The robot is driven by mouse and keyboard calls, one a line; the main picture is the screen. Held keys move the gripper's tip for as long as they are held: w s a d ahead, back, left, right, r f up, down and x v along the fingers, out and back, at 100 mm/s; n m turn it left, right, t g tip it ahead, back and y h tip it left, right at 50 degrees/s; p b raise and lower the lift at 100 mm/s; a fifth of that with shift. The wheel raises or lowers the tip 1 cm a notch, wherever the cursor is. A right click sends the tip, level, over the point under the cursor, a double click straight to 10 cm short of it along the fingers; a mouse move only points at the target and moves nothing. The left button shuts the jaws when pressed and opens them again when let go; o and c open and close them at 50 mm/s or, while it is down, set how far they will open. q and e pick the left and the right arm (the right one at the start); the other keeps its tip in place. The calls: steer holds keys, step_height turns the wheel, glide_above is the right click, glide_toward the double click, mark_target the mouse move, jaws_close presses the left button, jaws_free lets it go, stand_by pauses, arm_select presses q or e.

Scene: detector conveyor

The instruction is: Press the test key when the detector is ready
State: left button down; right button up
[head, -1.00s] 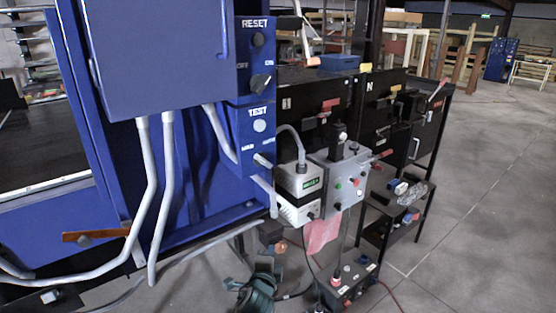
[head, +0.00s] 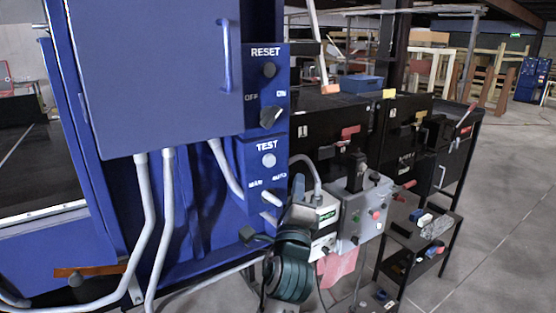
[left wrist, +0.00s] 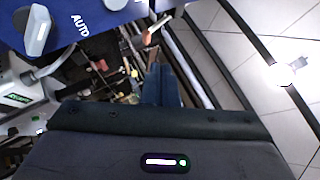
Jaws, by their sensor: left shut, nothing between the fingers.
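The test key (head: 268,160) is a round pale button under the word TEST on the blue control panel. It seems to show at the top edge of the left wrist view (left wrist: 115,3), partly cut off. The detector (head: 327,224) is a white box right of the panel; its small green display (head: 328,214) carries lettering too small to read surely. My left gripper (head: 298,200) is in front of the panel's lower right, below and right of the key, apart from it. Its fingers (left wrist: 160,82) are shut and empty. My right gripper is not in view.
A grey control box (head: 362,212) with coloured buttons stands right of the detector. Grey conduits (head: 144,220) run down the left. Open floor (head: 500,230) lies to the right.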

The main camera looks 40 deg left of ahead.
mark_target(269, 161)
arm_select(q)
steer(key=shift+s, duration=0.1)
steer(key=shift+w+a+b, duration=0.4)
steer(key=shift+w+a, duration=0.2)
steer(key=shift+a, duration=0.75)
steer(key=shift+w+a+b, duration=0.45)
steer(key=shift+w+a, duration=0.1)
steer(key=shift+a, duration=0.85)
steer(key=shift+w+a+b, duration=0.4)
steer(key=shift+w+a, duration=0.2)
steer(key=shift+a, duration=0.75)
steer(key=shift+w+a, duration=0.15)
steer(key=shift+a, duration=0.25)
